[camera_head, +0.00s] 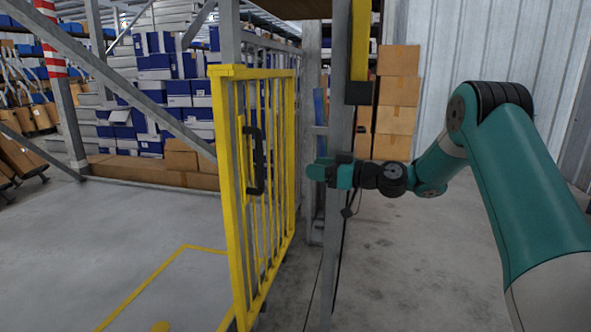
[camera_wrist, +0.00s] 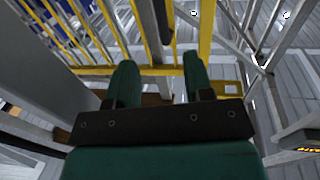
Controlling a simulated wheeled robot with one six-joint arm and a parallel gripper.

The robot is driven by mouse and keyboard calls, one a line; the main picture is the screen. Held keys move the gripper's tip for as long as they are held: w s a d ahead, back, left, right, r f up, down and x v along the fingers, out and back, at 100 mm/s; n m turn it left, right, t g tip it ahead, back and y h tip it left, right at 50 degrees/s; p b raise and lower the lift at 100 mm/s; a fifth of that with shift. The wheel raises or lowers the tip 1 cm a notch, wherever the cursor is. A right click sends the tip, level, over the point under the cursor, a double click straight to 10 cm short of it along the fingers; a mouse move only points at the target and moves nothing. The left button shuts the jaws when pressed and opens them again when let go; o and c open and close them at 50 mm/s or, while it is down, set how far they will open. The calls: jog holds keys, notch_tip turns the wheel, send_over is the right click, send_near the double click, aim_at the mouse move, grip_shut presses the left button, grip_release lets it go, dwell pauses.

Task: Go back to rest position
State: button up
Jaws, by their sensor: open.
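My gripper (camera_head: 322,171) is at the end of my green arm, which reaches in from the right in the head view. It is beside a grey upright post and to the right of the yellow gate (camera_head: 240,190). In the wrist view my gripper (camera_wrist: 158,78) shows two green fingers spread apart with nothing between them. The yellow bars of the gate (camera_wrist: 160,70) show beyond the fingertips. The gate has a black handle (camera_head: 256,160), and my gripper is apart from it.
A grey post (camera_head: 336,230) stands close by my gripper. Stacked cardboard boxes (camera_head: 396,105) stand behind it against a corrugated wall. Shelves with blue and white boxes (camera_head: 165,80) are at the left. The floor (camera_head: 120,230) left of the gate is open, with yellow lines.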

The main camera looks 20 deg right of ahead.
jog(key=s+a+r+n+g+h, duration=0.15)
jog(key=s+a+g, duration=0.75)
jog(key=s+a, duration=0.9)
jog(key=s+f+m+g+h, duration=0.1)
jog(key=s+f+g+h, duration=0.15)
jog(key=s, duration=0.85)
jog(key=s+f+m+g+h, duration=0.15)
jog(key=s+h, duration=0.25)
jog(key=s, duration=0.8)
notch_tip(320, 180, up, 36)
jog(key=p, duration=3.5)
jog(key=shift+w+d+m, duration=0.15)
jog(key=shift+w+m, duration=0.15)
jog(key=shift+r, duration=0.1)
